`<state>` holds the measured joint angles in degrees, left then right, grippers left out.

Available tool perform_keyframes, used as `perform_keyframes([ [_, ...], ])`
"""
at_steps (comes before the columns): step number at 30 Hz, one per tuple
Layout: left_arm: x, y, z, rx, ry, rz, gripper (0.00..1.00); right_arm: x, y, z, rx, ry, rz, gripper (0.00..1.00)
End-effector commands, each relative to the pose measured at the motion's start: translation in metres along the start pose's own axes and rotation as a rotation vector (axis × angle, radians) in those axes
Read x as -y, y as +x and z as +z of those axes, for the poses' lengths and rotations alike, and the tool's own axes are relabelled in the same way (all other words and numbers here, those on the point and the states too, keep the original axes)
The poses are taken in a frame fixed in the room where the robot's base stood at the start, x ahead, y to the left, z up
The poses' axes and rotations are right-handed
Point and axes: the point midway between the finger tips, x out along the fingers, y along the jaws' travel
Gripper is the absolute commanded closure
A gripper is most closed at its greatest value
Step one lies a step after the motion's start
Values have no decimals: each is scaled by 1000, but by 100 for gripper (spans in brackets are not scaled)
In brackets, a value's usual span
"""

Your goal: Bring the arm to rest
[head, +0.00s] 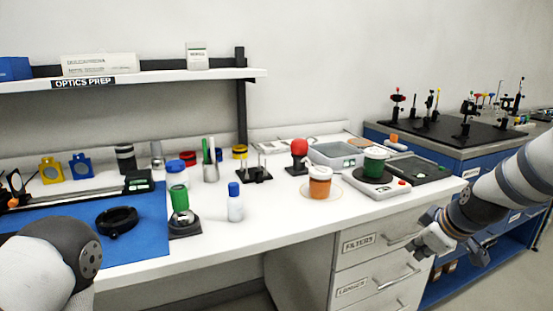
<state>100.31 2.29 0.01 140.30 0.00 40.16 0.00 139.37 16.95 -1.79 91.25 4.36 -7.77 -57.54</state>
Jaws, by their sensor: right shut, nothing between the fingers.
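My right arm comes in from the right edge, and its gripper (431,240) is shut and empty. It hangs off the right end of the white bench (290,235), in front of the blue cabinet and beside the drawers. It appears apart from anything around it. Of my left arm, only a rounded grey and white link (75,255) shows at the bottom left, over the blue mat. My left gripper is out of the picture.
On the bench stand a green-topped cup on a scale (388,188), an orange jar (320,184), a blue-capped bottle (235,205) and a black ring (117,220) on the blue mat (150,240). A blue cabinet (455,165) with optics stands behind right. The bench's front strip is clear.

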Motion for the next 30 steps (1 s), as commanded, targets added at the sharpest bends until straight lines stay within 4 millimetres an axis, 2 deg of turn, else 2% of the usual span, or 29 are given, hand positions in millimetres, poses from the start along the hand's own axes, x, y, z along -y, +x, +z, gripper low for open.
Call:
perform_keyframes([
  [1, 0, 0, 0, 2, 0, 0, 31, 32, 20, 27, 53, 39, -34, 100],
  [3, 0, 0, 1, 2, 0, 0, 31, 76, 40, 66, 121, 108, -68, 100],
  [5, 0, 0, 1, 3, 0, 0, 31, 118, 52, 104, 186, 173, -96, 100],
  [7, 0, 0, 1, 4, 0, 0, 31, 169, 58, 153, 269, 253, -127, 100],
  [9, 0, 0, 1, 4, 0, 0, 31, 220, 52, 201, 355, 334, -153, 100],
  [11, 0, 0, 1, 3, 0, 0, 31, 261, 39, 241, 429, 402, -171, 100],
  [12, 0, 0, 1, 3, 0, 0, 31, 285, 26, 265, 478, 448, -180, 100],
  [15, 0, 0, 1, 3, 0, 0, 31, 333, -9, 312, 584, 545, -192, 100],
  [18, 0, 0, 1, 2, 0, 0, 31, 361, -38, 340, 655, 612, -195, 100],
  [21, 0, 0, 1, 2, 0, 0, 31, 373, -54, 352, 689, 647, -194, 100],
  [30, 0, 0, 1, 3, 0, 0, 31, 375, -55, 353, 693, 656, -192, 100],
])
